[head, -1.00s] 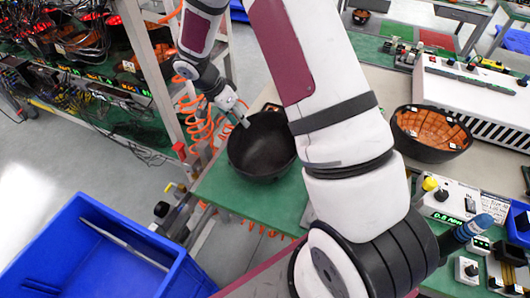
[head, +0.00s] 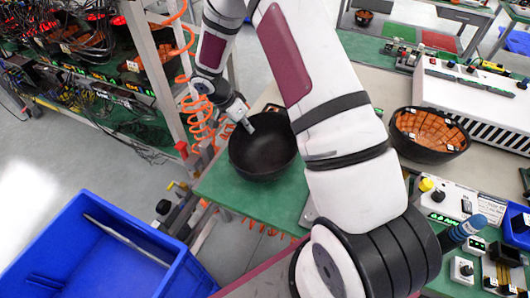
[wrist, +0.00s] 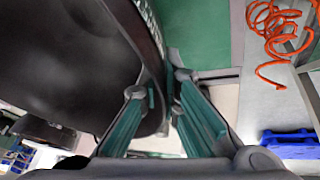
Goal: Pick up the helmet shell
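The helmet shell (head: 262,155) is a black bowl, open side up, on the green mat at the near left end of the workbench. My gripper (head: 250,128) is at its upper left rim in the head view. In the wrist view the shell (wrist: 65,60) fills the upper left, and its rim passes between the two fingers of my gripper (wrist: 164,98). One finger is on the inside and one on the outside, with the pads close against the wall; they look shut on it. The shell still rests on the mat.
A second shell (head: 430,133) with an orange lining stands on the bench to the right. A blue bin (head: 75,235) is on the floor at lower left. A rack post (head: 155,75) and orange coiled hoses (head: 200,120) are close left of the gripper. Control boxes (head: 445,200) stand at the right.

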